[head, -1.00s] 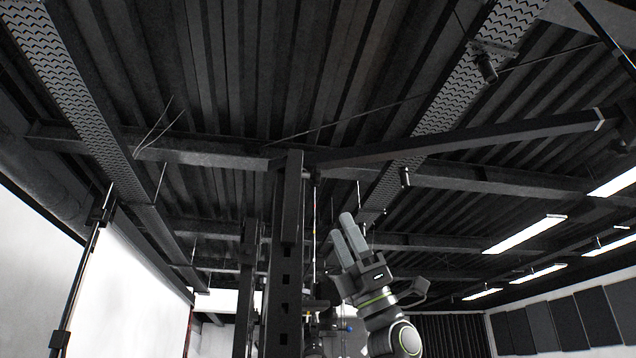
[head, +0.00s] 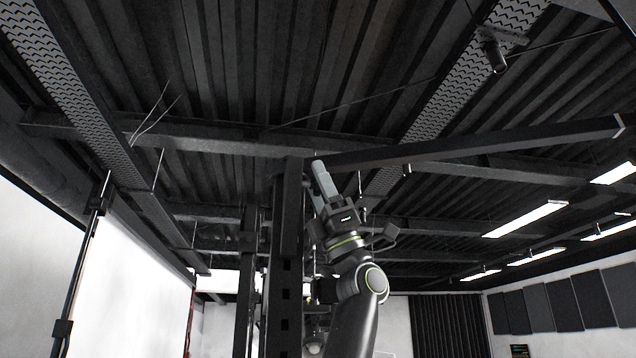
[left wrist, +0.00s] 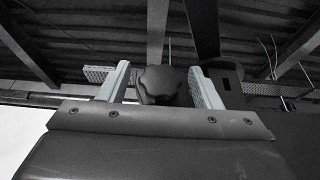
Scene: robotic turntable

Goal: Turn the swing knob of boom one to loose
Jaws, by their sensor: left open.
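My left gripper (head: 322,180) reaches up beside the top of a dark upright post (head: 287,235), near where a dark boom (head: 480,145) runs off to the right. In the left wrist view a dark lobed knob (left wrist: 160,85) shows between the two pale fingers of my open left gripper (left wrist: 159,80). There is a gap on each side of the knob, and I cannot tell how deep it sits between the fingers. The knob is hidden in the head view. No label shows which boom this is or how the knob is set. My right gripper is not in view.
A second dark upright (head: 246,285) stands left of the post. A thin stand (head: 85,265) holds up a white screen (head: 135,290) at the left. Ceiling beams, trusses and lit lamps (head: 525,218) lie above and to the right. The air right of my arm looks clear.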

